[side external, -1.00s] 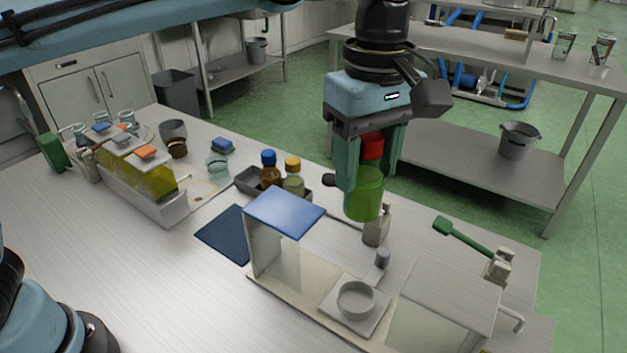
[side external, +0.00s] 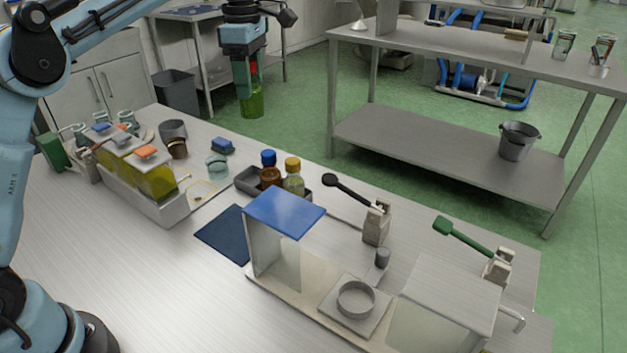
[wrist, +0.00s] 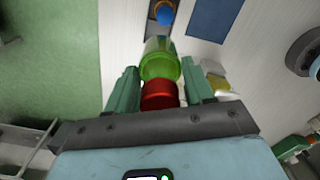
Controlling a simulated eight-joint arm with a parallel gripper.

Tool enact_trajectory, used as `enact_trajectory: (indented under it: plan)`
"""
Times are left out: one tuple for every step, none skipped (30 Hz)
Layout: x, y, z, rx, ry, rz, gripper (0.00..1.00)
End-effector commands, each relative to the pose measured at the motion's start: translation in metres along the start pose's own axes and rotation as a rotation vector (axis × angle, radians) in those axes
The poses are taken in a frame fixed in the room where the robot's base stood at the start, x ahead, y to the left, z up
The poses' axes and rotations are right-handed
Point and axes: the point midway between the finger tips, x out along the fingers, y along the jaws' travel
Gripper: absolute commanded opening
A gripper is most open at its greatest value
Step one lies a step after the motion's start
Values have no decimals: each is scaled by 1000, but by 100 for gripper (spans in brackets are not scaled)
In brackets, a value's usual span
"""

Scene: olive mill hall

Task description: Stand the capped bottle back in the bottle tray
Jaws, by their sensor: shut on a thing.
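The dark grey bottle tray (side external: 247,185) lies on the bench, below and to the right of the held bottle in the side view.
A dark blue mat (side external: 226,233) lies in front of the tray. A white stand with a blue top (side external: 285,211) is near. A black-headed tool (side external: 345,189) leans right.

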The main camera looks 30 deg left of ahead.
Motion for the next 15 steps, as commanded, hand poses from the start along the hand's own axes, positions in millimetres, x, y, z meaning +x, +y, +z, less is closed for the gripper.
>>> enact_trajectory:
  plan:
    - [0, 5, -11, -28, 0, 0, 33]
    - [0, 7, -16, -42, 0, 0, 33]
    - [0, 10, -24, -61, 0, 0, 33]
    - [1, 12, -29, -74, 0, 0, 33]
    - [4, 12, -28, -73, 0, 0, 33]
    - [9, 12, -26, -69, 0, 0, 33]
    - [12, 11, -26, -68, 0, 0, 33]
    - [16, 11, -26, -68, 0, 0, 33]
    - [21, 11, -26, -68, 0, 0, 33]
    - [24, 11, -26, -68, 0, 0, 33]
    - [28, 11, -26, -67, 0, 0, 33]
    - [34, 11, -26, -67, 0, 0, 33]
    - [40, 11, -26, -67, 0, 0, 33]
    - [46, 11, -26, -67, 0, 0, 33]
    - [54, 11, -26, -67, 0, 0, 33]
